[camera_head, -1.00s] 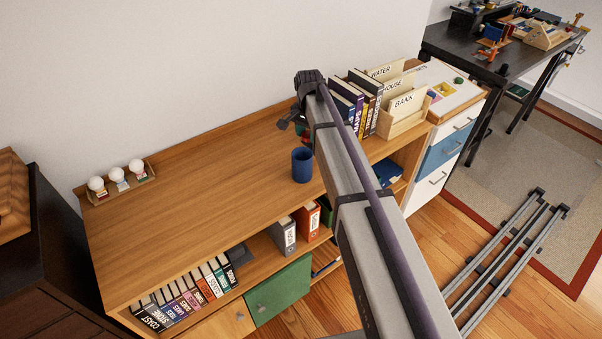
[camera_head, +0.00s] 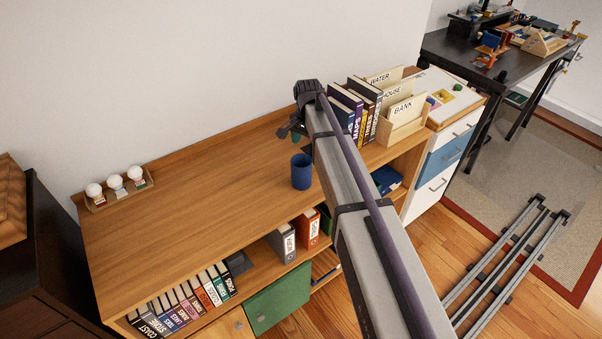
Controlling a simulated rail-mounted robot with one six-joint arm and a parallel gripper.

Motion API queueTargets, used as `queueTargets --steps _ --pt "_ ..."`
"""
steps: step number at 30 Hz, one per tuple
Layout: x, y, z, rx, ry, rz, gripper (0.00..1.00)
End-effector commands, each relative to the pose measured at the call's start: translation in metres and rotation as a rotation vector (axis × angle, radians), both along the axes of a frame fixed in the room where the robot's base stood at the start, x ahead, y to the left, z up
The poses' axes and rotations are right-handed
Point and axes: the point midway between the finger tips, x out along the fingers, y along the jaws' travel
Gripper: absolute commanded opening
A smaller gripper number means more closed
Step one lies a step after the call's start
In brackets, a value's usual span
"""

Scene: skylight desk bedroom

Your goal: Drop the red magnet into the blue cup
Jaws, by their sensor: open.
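The blue cup (camera_head: 301,172) stands upright on the wooden shelf top, near its front edge and just left of my arm. My gripper (camera_head: 291,131) is above the shelf top, behind the cup and apart from it. Its dark jaws are open, partly hidden by my own arm. A small green object (camera_head: 296,138) shows just beside the jaws. I cannot make out the red magnet now; my arm covers the area to the right of the gripper.
Upright books (camera_head: 358,105) and a wooden letter sorter (camera_head: 402,128) stand right of my arm. A rack with white bulbs (camera_head: 116,188) sits at the far left. The shelf top (camera_head: 200,210) between is clear.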

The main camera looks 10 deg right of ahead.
Motion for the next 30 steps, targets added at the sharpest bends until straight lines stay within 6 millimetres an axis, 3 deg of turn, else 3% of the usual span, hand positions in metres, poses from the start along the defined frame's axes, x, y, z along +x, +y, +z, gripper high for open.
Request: queueTargets --steps 9,13,30 --pt "0.0 0.0 0.077 0.0 0.0 0.0 0.73" --pt "0.0 0.0 0.102 0.0 0.0 0.0 0.73" --pt "0.0 0.0 0.104 0.0 0.0 0.0 0.73"
